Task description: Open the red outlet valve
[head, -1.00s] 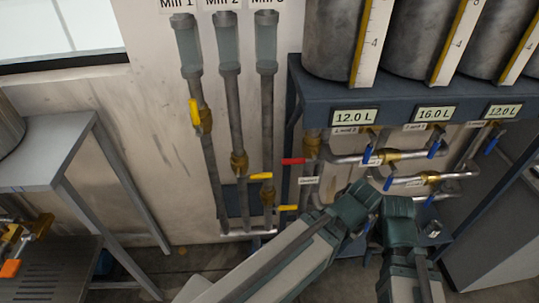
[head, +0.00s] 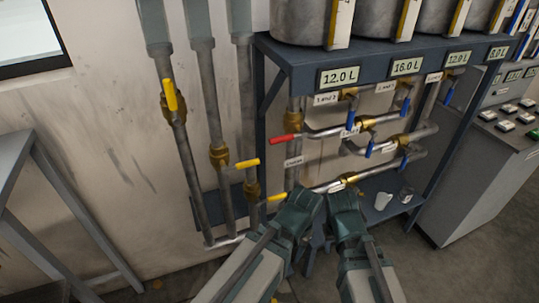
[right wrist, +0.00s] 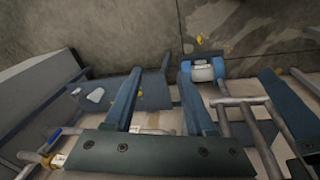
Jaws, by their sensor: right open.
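The red outlet valve handle (head: 285,139) shows in the head view, lying roughly level and sticking out left across an upright pipe under the blue tank shelf. My left gripper (head: 302,200) is below it and apart from it; its jaws are too hidden by its own body to read. My right gripper (head: 345,198) is close beside the left one, to the right, also below the valve. In the right wrist view my right gripper (right wrist: 160,95) has its two fingers spread, with nothing between them. The red handle cannot be made out there.
Yellow valve handles (head: 247,164) sit on the pipes to the left. Blue-handled valves (head: 350,122) crowd the pipes to the right. The blue shelf (head: 295,73) overhangs them, with tanks on top.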

